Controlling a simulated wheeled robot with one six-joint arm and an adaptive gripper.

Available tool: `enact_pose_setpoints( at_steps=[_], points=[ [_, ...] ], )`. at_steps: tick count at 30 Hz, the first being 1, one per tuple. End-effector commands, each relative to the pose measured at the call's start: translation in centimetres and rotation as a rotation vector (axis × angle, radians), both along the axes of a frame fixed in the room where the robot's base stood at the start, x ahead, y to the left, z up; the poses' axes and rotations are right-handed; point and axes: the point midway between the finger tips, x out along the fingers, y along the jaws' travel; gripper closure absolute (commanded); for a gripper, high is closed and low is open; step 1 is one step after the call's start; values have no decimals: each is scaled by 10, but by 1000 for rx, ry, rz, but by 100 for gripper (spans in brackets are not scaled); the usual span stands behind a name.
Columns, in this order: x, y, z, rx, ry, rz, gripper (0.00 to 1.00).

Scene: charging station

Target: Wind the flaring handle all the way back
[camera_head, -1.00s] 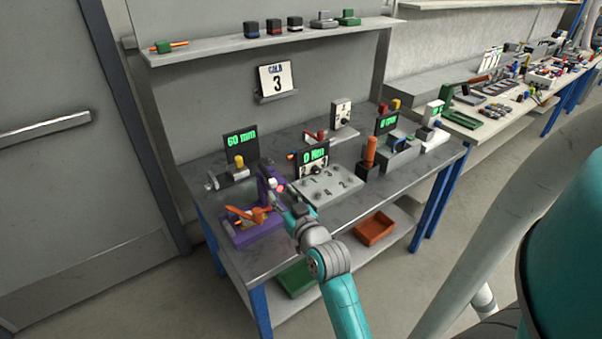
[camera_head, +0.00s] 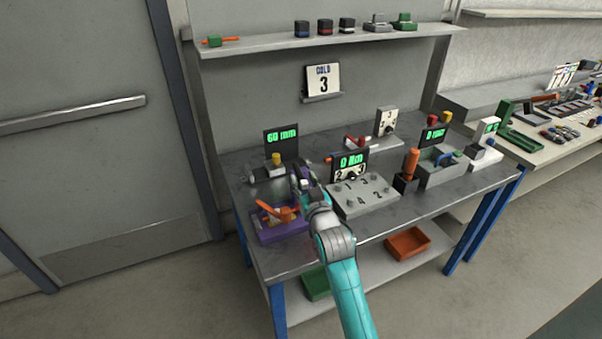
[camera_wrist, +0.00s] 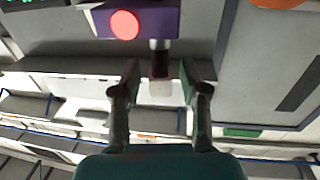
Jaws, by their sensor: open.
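The purple flaring fixture (camera_head: 290,233) stands on the left front of the metal bench, with an orange lever (camera_head: 280,213) on it. My gripper (camera_head: 304,184) is at the fixture's upright and hides much of it. In the wrist view, a purple block (camera_wrist: 160,18) with a round red light (camera_wrist: 124,25) is at the top. A short metal shaft with a pale tip (camera_wrist: 160,88) sticks out from the block, between the fingers of my gripper (camera_wrist: 159,76). The fingers are open, with gaps on both sides of the shaft. Which part is the flaring handle I cannot tell for sure.
A "60 mm" display (camera_head: 281,142) stands behind the fixture. A grey numbered plate (camera_head: 362,195) and an "0 Nm" display (camera_head: 350,163) are close on the right. An orange-handled tool (camera_head: 411,164) stands farther right. A shelf (camera_head: 265,44) hangs above.

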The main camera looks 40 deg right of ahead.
Motion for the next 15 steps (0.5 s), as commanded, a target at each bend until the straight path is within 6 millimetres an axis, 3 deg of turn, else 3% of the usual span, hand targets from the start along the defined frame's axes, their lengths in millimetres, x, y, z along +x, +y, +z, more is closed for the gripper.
enact_pose_setpoints(
  at_steps=[6, 15],
  points=[
    [26, -12, 0, 0, 0, 0, 56],
    [36, -16, 0, 0, 0, 0, 56]
  ],
)
